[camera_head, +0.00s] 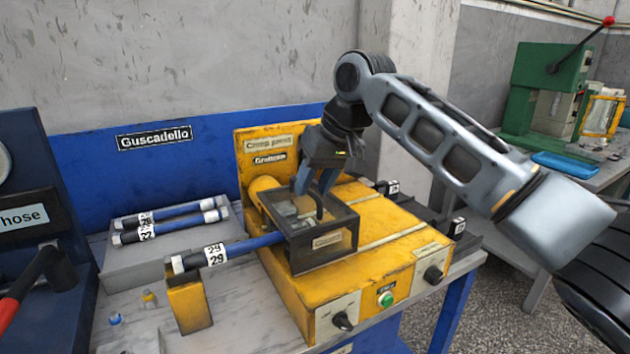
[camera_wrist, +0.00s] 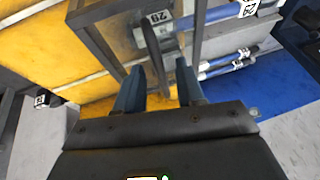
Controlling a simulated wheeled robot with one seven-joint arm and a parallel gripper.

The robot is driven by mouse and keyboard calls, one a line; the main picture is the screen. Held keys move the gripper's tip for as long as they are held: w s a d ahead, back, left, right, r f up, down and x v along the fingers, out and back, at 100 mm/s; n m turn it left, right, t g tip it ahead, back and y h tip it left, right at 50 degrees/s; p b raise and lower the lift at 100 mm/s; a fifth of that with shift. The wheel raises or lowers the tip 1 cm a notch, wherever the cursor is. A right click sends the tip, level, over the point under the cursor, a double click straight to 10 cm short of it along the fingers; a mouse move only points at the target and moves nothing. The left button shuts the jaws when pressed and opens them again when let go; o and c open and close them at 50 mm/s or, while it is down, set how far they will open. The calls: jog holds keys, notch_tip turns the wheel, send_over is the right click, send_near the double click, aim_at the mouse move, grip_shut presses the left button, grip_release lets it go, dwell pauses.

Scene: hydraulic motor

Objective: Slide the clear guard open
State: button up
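The clear guard (camera_head: 343,249) is a dark-framed transparent box on top of the yellow crimp press (camera_head: 375,262). A blue hose (camera_head: 250,244) with a 29 tag enters the guard from the left. A dark upright handle (camera_head: 319,206) rises at the guard; in the wrist view the handle (camera_wrist: 155,55) stands between my fingers. My gripper (camera_head: 316,182) points down at the guard's top, and its blue fingers (camera_wrist: 160,78) are apart, one on each side of the handle. Gaps show beside the handle in the wrist view. The handle's lower end is partly hidden.
A yellow support block (camera_head: 190,303) holds the hose's left end. A grey tray (camera_head: 165,252) with more hoses lies behind it. Knobs (camera_head: 343,320) and a green button (camera_head: 386,299) are on the press front. A dark blue machine (camera_head: 45,220) stands at left.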

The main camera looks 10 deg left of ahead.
grip_shut()
dwell(0.3)
dwell(0.4)
